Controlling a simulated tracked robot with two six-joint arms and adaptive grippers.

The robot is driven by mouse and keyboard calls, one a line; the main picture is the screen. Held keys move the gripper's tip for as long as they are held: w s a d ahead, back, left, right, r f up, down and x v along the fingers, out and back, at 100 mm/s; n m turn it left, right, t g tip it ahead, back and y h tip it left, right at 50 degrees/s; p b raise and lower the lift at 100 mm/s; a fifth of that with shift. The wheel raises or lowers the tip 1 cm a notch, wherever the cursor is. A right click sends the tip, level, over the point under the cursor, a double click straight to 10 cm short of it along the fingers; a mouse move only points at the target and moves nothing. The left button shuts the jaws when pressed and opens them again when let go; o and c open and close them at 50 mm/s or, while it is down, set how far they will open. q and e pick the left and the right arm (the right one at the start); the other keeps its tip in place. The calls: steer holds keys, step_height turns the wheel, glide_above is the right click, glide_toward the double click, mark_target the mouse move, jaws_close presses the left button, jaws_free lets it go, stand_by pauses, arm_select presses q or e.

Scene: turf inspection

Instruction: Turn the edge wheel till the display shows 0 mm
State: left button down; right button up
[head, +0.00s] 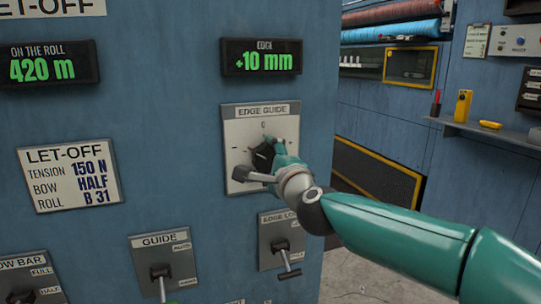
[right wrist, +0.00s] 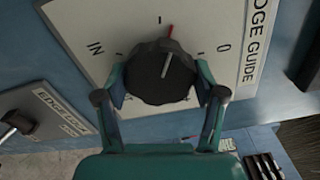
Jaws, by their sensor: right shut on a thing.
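The edge display (head: 262,57) reads +10 mm in green. Below it, the edge wheel (head: 262,157) is a dark faceted knob on the pale EDGE GUIDE plate (head: 285,132). In the right wrist view the wheel (right wrist: 158,78) has a white line pointing roughly towards a red mark on the plate; "IN" is printed to the left and an "O" to the right. My right gripper (right wrist: 162,88) is shut on the wheel, one finger on each side. In the head view the right gripper (head: 272,156) partly hides the wheel. My left gripper is not in view.
A GUIDE lever (head: 161,275) and an EDGE LOCK lever (head: 283,258) stand out below the plate. A roll display (head: 50,64) reads 420 m above a LET-OFF card (head: 69,177). A shelf (head: 490,128) with small items is behind at right.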

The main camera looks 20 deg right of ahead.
steer(key=n+p, duration=0.1)
steer(key=n, duration=0.2)
steer(key=n+p, duration=0.1)
steer(key=n, duration=0.1)
steer(key=shift+a+f+n, duration=0.1)
steer(key=shift+a+n, duration=0.1)
steer(key=shift+n, duration=0.2)
steer(key=shift+f+n+p, duration=0.15)
steer(key=shift+n+p, duration=0.85)
steer(key=shift+n, duration=1.1)
steer(key=o, duration=1.1)
steer(key=shift+o, duration=0.2)
steer(key=shift+r, duration=0.2)
steer(key=shift+s, duration=0.1)
